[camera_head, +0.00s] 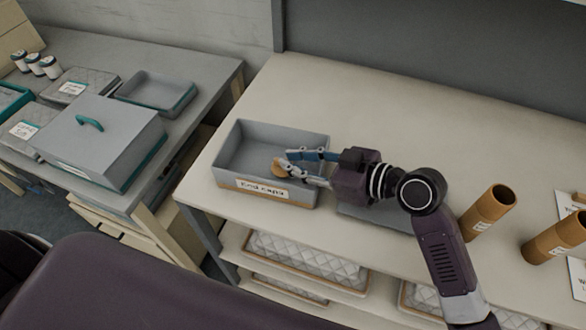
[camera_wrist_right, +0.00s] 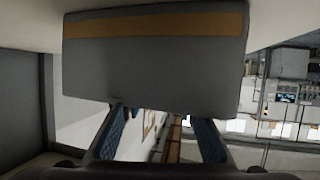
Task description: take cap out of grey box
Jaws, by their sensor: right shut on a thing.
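The grey box (camera_head: 228,187) with a tan lower band and an "End caps" label stands on the bench. A round tan cap (camera_head: 279,168) is between the fingertips of my right gripper (camera_head: 290,164). This gripper reaches in from the right, over the box's right side, and is shut on the cap. The cap shows against the box's interior near the front wall; whether it touches the box is unclear. In the right wrist view a grey wall with a tan band (camera_wrist_right: 155,70), seemingly the box's end, hides the fingertips and the cap. My left gripper is not in view.
Brown cardboard tubes (camera_head: 490,212) stand to the right on the bench (camera_head: 440,110). A grey lidded box (camera_head: 100,140) and a shallow tray (camera_head: 157,92) sit on the left table. Quilted wadding packs (camera_head: 305,262) lie on the shelf below. The bench behind the arm is clear.

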